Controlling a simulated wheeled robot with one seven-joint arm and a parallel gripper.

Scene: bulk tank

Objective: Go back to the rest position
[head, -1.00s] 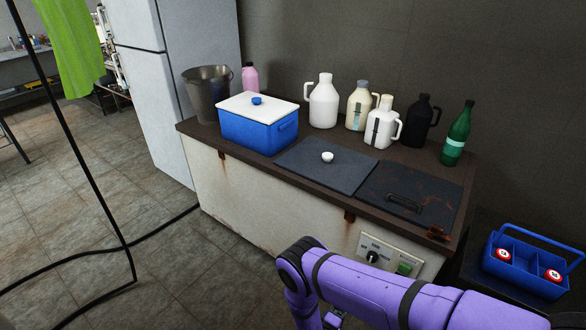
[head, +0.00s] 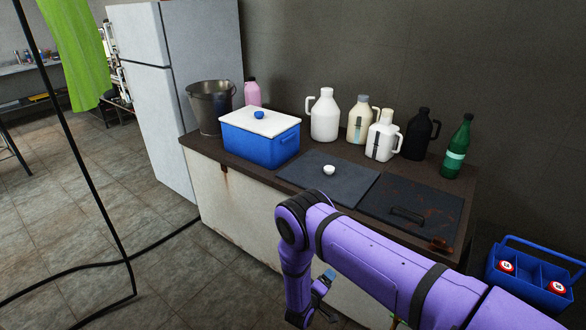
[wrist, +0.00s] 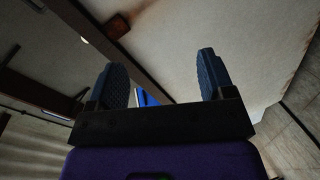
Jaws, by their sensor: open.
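My gripper (head: 322,290) hangs low in front of the tank's pale front, below the worktop edge, in the head view. It is partly hidden by my purple arm. In the wrist view its two blue padded fingers (wrist: 162,72) stand apart with nothing held between them. The tank's pale front (wrist: 190,45) and the underside of its dark top edge show beyond the fingers.
The tank top (head: 345,206) carries a blue cooler (head: 262,146), a metal bucket (head: 210,108), several jugs and a green bottle (head: 455,150). A blue caddy (head: 532,274) stands at right. A black cable crosses the floor at left. The floor in front is otherwise open.

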